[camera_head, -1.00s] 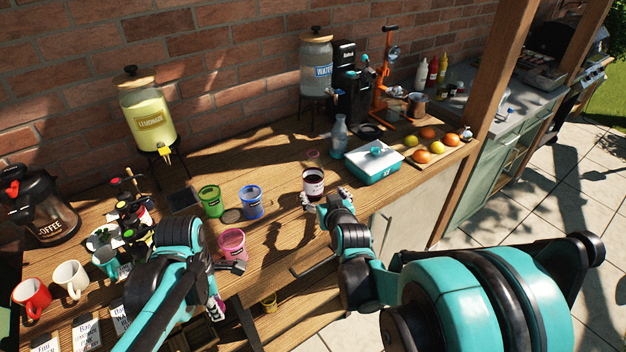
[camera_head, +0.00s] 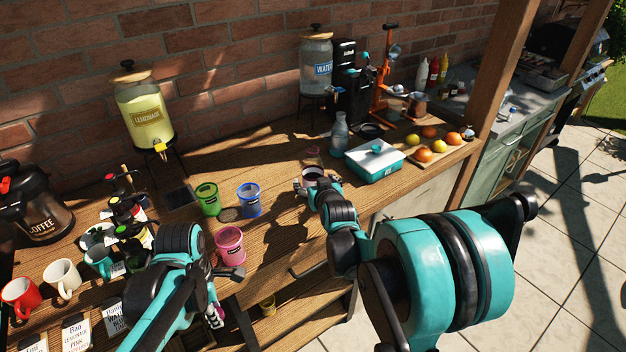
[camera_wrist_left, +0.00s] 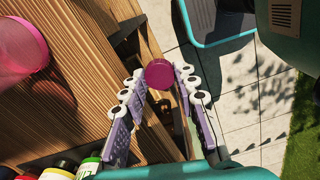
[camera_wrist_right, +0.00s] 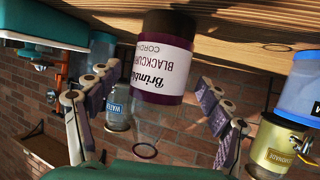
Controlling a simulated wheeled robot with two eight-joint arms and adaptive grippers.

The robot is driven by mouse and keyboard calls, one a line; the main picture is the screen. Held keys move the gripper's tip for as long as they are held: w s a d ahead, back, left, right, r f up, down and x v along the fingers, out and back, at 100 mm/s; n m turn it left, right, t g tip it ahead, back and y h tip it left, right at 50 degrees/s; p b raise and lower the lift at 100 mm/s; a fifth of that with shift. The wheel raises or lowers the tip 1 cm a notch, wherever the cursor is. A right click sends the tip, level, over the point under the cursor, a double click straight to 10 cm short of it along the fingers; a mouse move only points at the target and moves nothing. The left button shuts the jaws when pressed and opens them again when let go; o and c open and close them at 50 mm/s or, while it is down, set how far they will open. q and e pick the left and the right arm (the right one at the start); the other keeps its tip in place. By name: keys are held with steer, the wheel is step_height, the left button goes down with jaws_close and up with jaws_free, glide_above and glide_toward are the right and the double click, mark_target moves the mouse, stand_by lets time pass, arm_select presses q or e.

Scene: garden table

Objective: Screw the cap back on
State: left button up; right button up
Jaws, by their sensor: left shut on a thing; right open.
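The cordial bottle (camera_wrist_right: 163,60) has a white Brimble blackcurrant label and dark purple contents. It stands uncapped on the wooden table; its open mouth shows a purple ring (camera_wrist_right: 145,151). The right wrist view shows it upside down. In the head view the bottle's clear top (camera_head: 313,153) shows, its lower part mostly hidden by my right gripper (camera_head: 312,186). That gripper is open, its fingers on either side of the bottle; contact is unclear. My left gripper (camera_wrist_left: 160,88) is shut on the round magenta cap (camera_wrist_left: 159,73), beyond the table's front edge and well away from the bottle.
Mugs (camera_head: 62,278) are farther left. Some table is bare between cups and bottle.

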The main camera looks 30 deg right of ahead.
arm_select(q)
steer(key=shift+f, duration=0.55)
arm_select(e)
steer(key=x, duration=0.2)
steer(key=shift+w+f, duration=0.15)
steer(key=shift+w, duration=0.05)
steer(key=shift+c, duration=0.4)
steer(key=c, duration=1.7)
steer(key=shift+c, duration=0.2)
arm_select(q)
steer(key=shift+r, duration=0.2)
arm_select(e)
steer(key=shift+r, duration=0.3)
arm_select(q)
steer(key=shift+s, duration=0.2)
arm_select(e)
steer(key=shift+r, duration=0.1)
